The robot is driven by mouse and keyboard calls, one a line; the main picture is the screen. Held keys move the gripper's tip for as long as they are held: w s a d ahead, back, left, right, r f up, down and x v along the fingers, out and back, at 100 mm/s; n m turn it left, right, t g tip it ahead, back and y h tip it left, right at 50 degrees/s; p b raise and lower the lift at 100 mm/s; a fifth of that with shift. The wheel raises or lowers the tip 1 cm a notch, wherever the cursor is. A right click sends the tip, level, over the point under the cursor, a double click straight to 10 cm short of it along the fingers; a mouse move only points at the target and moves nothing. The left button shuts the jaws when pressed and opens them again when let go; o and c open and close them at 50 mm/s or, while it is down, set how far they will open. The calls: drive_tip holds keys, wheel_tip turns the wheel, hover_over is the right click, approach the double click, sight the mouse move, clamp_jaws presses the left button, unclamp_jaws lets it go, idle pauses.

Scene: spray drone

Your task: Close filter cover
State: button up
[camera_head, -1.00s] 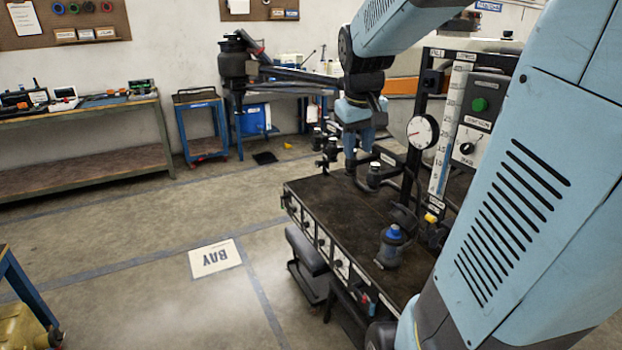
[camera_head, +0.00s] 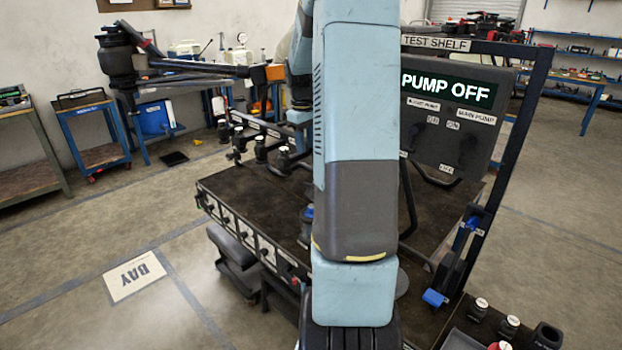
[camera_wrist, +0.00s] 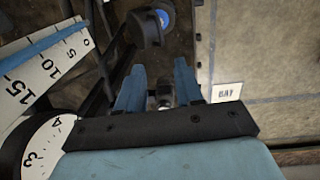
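The filter (camera_wrist: 165,18) shows its blue top at the upper edge of the wrist view. A dark round part, which looks like its cover (camera_wrist: 142,30), stands beside it on the left; I cannot tell how far it is swung. In the head view only a sliver of the filter (camera_head: 307,213) shows beside my arm, and its cover is hidden. My gripper (camera_wrist: 160,85) has its two light-blue fingers apart, short of the filter. A small dark fitting shows between or beyond the fingers; contact is not clear.
A pressure gauge (camera_wrist: 40,145) and a white scale (camera_wrist: 45,68) are close at left in the wrist view. Several black fittings (camera_head: 262,148) line the bench (camera_head: 245,195). The pump panel (camera_head: 455,115) stands right of my arm.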

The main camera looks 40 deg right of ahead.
sight(308, 184)
drive_tip(key=f, duration=0.9)
drive_tip(key=d+f, duration=0.1)
drive_tip(key=f, duration=0.3)
drive_tip(key=shift+f, duration=0.15)
drive_tip(key=shift+c, duration=0.5)
clamp_jaws()
idle(0.5)
